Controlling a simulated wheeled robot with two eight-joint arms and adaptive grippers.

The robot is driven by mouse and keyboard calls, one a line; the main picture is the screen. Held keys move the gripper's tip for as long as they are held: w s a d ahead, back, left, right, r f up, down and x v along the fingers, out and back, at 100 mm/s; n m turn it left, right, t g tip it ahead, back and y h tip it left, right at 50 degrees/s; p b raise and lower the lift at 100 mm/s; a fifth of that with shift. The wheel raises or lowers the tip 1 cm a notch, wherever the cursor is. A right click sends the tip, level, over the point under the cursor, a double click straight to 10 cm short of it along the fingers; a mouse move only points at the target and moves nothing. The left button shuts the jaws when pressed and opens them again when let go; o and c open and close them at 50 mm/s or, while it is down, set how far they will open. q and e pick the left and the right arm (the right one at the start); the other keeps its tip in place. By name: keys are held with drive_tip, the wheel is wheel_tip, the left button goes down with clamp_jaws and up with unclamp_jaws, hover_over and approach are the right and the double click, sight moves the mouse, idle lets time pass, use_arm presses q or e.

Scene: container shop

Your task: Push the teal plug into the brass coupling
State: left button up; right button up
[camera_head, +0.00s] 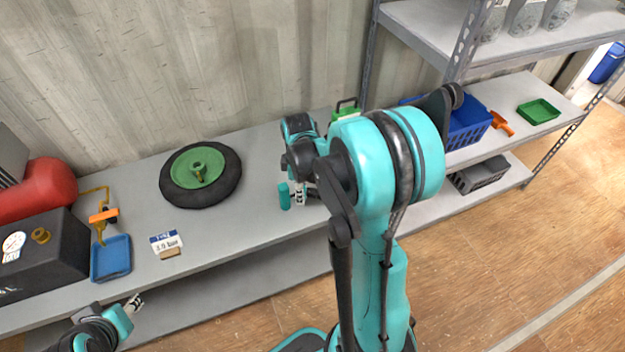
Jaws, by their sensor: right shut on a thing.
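My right gripper (297,195) is shut on the teal plug (284,196), a small upright cylinder, above the grey bench near its middle. My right arm hides part of that area. A round brass fitting that looks like the brass coupling (41,235) sits on the dark box at the far left, well apart from the plug. My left gripper (136,302) is low at the left, in front of the bench edge. It is too small to tell whether its fingers are open.
A wheel with a green hub (230,180) lies on the bench between plug and dark box (50,265). A red tank (45,192) stands behind the box.

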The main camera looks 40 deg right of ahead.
drive_tip(key=a+f+m, duration=0.1)
drive_tip(key=a+m, duration=0.2)
drive_tip(key=a, duration=0.1)
drive_tip(key=a+f+m+b, duration=0.1)
drive_tip(key=a+m, duration=0.2)
drive_tip(key=a, duration=0.1)
drive_tip(key=w+a+f+m, duration=0.1)
drive_tip(key=a+m, duration=0.1)
drive_tip(key=a, duration=0.3)
drive_tip(key=shift+f+m, duration=0.15)
drive_tip(key=shift+m, duration=0.25)
drive_tip(key=shift+a+f+m+b, duration=0.3)
drive_tip(key=shift+a+m+b, duration=0.1)
drive_tip(key=shift+m, duration=0.1)
use_arm(q)
drive_tip(key=shift+s+f, duration=0.1)
drive_tip(key=shift+f, duration=0.7)
drive_tip(key=shift+c, duration=0.7)
use_arm(e)
drive_tip(key=shift+w+a, duration=0.1)
